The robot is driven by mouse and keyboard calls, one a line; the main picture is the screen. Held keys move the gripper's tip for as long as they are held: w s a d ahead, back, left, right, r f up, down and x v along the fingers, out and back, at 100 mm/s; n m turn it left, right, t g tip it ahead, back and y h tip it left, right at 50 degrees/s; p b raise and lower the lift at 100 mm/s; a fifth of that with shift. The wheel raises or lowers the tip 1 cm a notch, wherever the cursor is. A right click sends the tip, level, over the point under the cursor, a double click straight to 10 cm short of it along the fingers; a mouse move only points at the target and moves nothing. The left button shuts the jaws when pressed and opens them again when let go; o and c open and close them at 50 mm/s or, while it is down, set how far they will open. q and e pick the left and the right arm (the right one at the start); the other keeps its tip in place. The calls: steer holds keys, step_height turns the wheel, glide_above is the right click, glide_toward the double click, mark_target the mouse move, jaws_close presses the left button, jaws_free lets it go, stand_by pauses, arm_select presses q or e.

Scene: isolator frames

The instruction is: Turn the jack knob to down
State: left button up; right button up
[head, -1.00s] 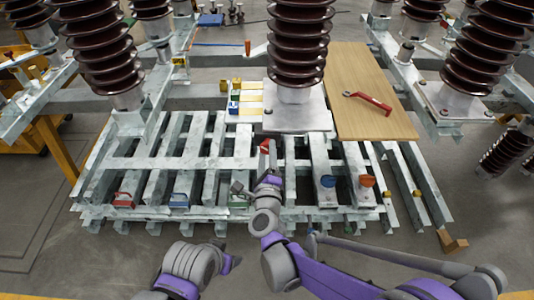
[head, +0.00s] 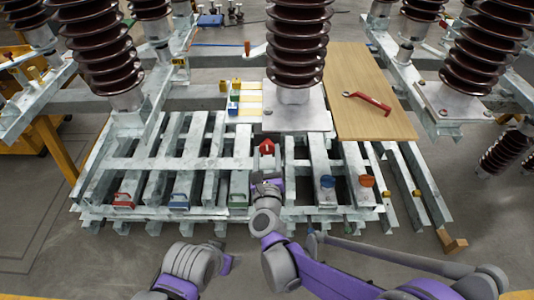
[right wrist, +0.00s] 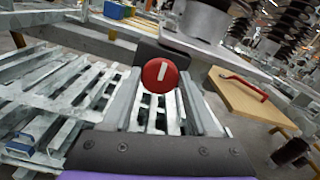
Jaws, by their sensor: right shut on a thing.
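The jack knob (head: 266,147) is a round red knob with a white bar, near the middle of the metal frame, just in front of the central insulator's base plate. In the right wrist view the knob (right wrist: 160,74) shows face on between the fingers, its white bar close to upright with a slight tilt. My right gripper (head: 266,172) reaches it from the front and is shut on it. The fingers' contact with the knob is hard to see.
A wooden board (head: 360,75) with a red-handled tool (head: 368,102) lies to the right. A blue knob (head: 327,182) and an orange knob (head: 367,181) stand on the frame's right front. The brown central insulator (head: 297,45) rises behind the knob.

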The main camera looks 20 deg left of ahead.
steer(key=shift+m, duration=0.5)
steer(key=o, duration=1.4)
steer(key=v, duration=1.1)
steer(key=shift+w+r, duration=0.1)
